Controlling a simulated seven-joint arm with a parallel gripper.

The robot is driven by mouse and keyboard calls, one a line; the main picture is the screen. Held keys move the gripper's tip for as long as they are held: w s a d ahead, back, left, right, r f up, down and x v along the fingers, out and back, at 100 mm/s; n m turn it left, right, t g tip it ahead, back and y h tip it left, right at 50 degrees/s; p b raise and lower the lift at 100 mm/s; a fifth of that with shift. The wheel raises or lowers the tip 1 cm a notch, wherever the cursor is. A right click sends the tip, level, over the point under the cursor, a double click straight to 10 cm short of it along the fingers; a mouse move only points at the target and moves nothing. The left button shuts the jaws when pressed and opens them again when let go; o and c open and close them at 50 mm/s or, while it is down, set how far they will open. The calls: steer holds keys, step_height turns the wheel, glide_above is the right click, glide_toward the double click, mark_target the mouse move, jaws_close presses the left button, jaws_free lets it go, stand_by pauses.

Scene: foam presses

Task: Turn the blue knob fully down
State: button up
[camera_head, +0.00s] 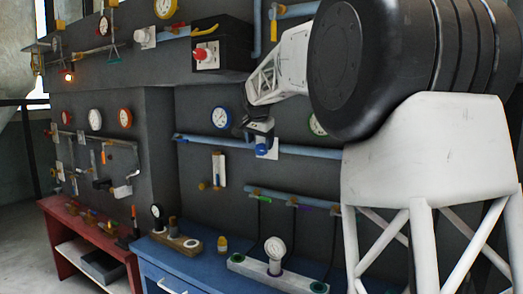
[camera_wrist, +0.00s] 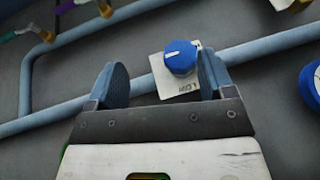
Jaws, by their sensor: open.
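The blue knob (camera_wrist: 181,57) sits on a white label plate (camera_wrist: 160,75) with dark lettering, in front of a light blue pipe. A white pointer line shows on the knob's face. In the head view the knob (camera_head: 262,151) is on the wall panel just below my gripper (camera_head: 259,130). In the wrist view my gripper (camera_wrist: 162,82) is open, with blue pads on its two fingers. The knob appears between and beyond the fingers, closer to the right one. I cannot tell whether that finger touches it.
A light blue pipe (camera_head: 215,142) runs along the wall behind the knob. A blue-rimmed gauge (camera_head: 221,117) is to its left, and a green-rimmed gauge (camera_head: 317,126) is to its right, partly behind my arm. A black box with a red button (camera_head: 203,55) juts out at upper left. A blue bench (camera_head: 215,270) stands below.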

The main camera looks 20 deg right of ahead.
mark_target(262, 149)
steer(key=shift+w+d+f, duration=0.45)
steer(key=shift+w+f, duration=0.3)
steer(key=shift+w, duration=0.45)
steer(key=shift+w+d+f, duration=0.4)
steer(key=shift+w+f, duration=0.35)
steer(key=shift+w, duration=0.4)
steer(key=shift+w+d+f, duration=0.45)
steer(key=shift+w+f, duration=0.3)
steer(key=shift+w, duration=0.45)
steer(key=c, duration=0.9)
steer(key=shift+c, duration=0.2)
